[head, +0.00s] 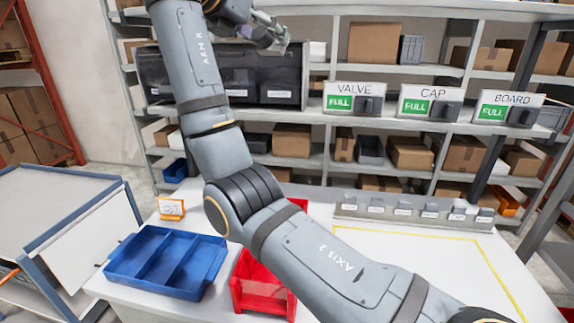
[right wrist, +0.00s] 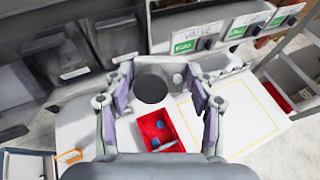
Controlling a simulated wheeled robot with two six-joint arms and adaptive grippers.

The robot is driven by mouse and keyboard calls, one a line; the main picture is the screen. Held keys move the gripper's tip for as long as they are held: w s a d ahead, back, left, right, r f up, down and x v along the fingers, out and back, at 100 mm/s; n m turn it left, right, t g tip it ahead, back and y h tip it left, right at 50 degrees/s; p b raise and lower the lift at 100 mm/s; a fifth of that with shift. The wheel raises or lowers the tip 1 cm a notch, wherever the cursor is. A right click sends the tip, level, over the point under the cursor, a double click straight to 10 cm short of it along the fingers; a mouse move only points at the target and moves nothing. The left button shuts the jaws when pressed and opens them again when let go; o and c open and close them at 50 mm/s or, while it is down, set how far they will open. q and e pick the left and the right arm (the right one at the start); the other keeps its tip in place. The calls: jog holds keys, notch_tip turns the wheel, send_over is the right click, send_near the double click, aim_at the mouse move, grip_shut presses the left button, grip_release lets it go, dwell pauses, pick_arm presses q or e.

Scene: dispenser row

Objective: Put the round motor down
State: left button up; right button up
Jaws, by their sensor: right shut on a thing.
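My right gripper (head: 268,32) is raised high at the top of the head view, in front of the dark bins. In the right wrist view its two fingers (right wrist: 160,72) are closed on the sides of the round motor (right wrist: 172,76), a grey body with a dark round face. The motor is held in the air, above and beyond a red bin in that view. In the head view I cannot clearly make out the motor at the gripper. My left gripper is not in view.
A blue compartment tray (head: 213,270) and a red bin (head: 263,300) stand on the white table (head: 400,250). The red bin (right wrist: 143,120) holds small blue pieces. A yellow outline marks clear table at right. VALVE, CAP and BOARD dispensers (head: 353,100) read FULL. Dark bins (head: 262,72) stand behind.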

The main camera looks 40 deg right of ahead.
jog(key=w+f+n+y+p, duration=0.25)
jog(key=w+f+p, duration=0.3)
jog(key=f, duration=0.75)
jog(key=w+f+n+y+p, duration=0.2)
jog(key=w+f+y+p, duration=0.3)
jog(key=f, duration=0.8)
jog(key=s+a+f+g+y+p, duration=0.1)
jog(key=s+a+f+p, duration=0.1)
jog(key=s+f, duration=0.4)
jog(key=s+a+f+g+y+p, duration=0.1)
jog(key=s+f+p, duration=0.3)
jog(key=f, duration=0.6)
jog(key=s+a+f+y+p, duration=0.1)
jog(key=s+a+f+p, duration=0.2)
jog(key=s+f, duration=0.5)
jog(key=shift+s+a+f+n+g+y, duration=0.3)
jog(key=shift+s+f+g+y, duration=0.1)
jog(key=shift+f, duration=0.1)
jog(key=shift+w+f, duration=0.1)
jog(key=shift+f, duration=0.4)
notch_tip(320, 180, down, 4)
jog(key=shift+r+p, duration=0.25)
jog(key=shift+p, duration=0.35)
jog(key=shift+f, duration=0.35)
